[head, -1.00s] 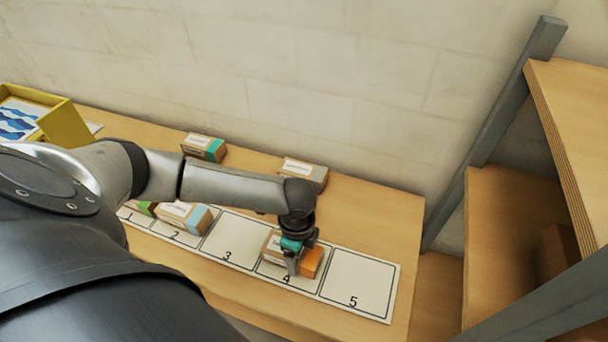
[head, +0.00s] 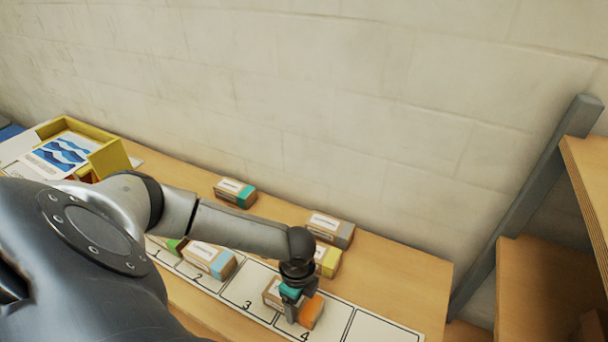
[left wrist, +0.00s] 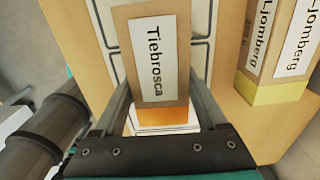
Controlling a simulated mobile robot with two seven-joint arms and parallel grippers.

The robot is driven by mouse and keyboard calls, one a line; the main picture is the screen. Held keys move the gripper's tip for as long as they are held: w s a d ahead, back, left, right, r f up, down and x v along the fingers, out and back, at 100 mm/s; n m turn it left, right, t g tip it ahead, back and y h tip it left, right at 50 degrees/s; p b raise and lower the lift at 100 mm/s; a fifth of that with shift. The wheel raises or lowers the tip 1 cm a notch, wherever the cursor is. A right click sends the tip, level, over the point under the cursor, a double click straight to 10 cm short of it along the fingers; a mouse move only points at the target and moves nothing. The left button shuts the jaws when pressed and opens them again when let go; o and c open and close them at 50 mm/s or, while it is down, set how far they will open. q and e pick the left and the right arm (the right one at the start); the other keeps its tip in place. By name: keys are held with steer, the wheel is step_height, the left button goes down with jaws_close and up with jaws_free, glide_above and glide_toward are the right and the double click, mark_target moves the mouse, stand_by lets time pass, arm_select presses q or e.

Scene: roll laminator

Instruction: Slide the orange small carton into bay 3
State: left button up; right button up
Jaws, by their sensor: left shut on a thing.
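The orange small carton is brown with a white label and an orange end (head: 312,312). My left gripper (head: 290,308) is shut on the carton from above. My right gripper is out of view.
A blue-ended carton (head: 211,260) is in bay 2 and a green-ended one (head: 176,246) is near bay 1. Teal (head: 236,191), grey (head: 332,229) and yellow (head: 328,262) cartons stand behind the strip. Bay 5 (head: 382,331) is clear.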

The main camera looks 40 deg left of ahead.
arm_select(q)
steer(key=shift+s+a+p, duration=0.1)
steer(key=shift+s+a, duration=0.1)
steer(key=shift+a, duration=0.5)
steer(key=shift+s+a+p, duration=0.1)
steer(key=shift+s+a, duration=0.15)
steer(key=shift+a, duration=0.5)
steer(key=shift+s+a+p, duration=0.1)
steer(key=shift+s+a, duration=0.1)
steer(key=shift+a, duration=0.5)
steer(key=shift+s+a, duration=0.25)
steer(key=shift+a, duration=0.6)
steer(key=shift+s+a, duration=0.2)
steer(key=shift+a, duration=0.6)
steer(key=shift+s+a, duration=0.25)
steer(key=shift+a, duration=0.6)
steer(key=o, duration=1.4)
step_height(320, 180, up, 6)
steer(key=p, duration=0.6)
steer(key=shift+s, duration=0.1)
